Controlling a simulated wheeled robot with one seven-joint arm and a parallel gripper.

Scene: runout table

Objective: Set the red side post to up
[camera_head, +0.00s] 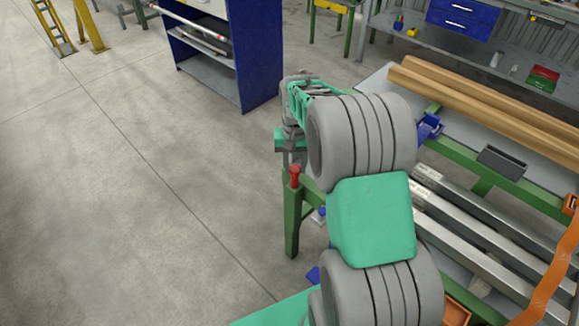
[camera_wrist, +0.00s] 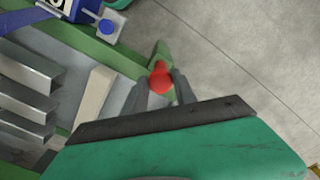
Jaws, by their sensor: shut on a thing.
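The red side post (camera_head: 294,177) shows as a small red knob at the near-left corner of the green-framed runout table (camera_head: 292,222) in the head view. In the wrist view the red post (camera_wrist: 161,77) has a rounded end and sits between the two grey fingers of my gripper (camera_wrist: 159,84). My gripper is shut on it, with a finger on each side. In the head view my arm covers most of the gripper and part of the table. The lower part of the post is hidden, so its exact height is hard to tell.
Long metal profiles (camera_head: 480,235) and wooden beams (camera_head: 490,110) lie on the table to the right. A blue clamp-like part (camera_head: 429,127) sits by the table's rail. A blue cabinet (camera_head: 255,50) stands behind. The floor (camera_head: 130,200) to the left is clear.

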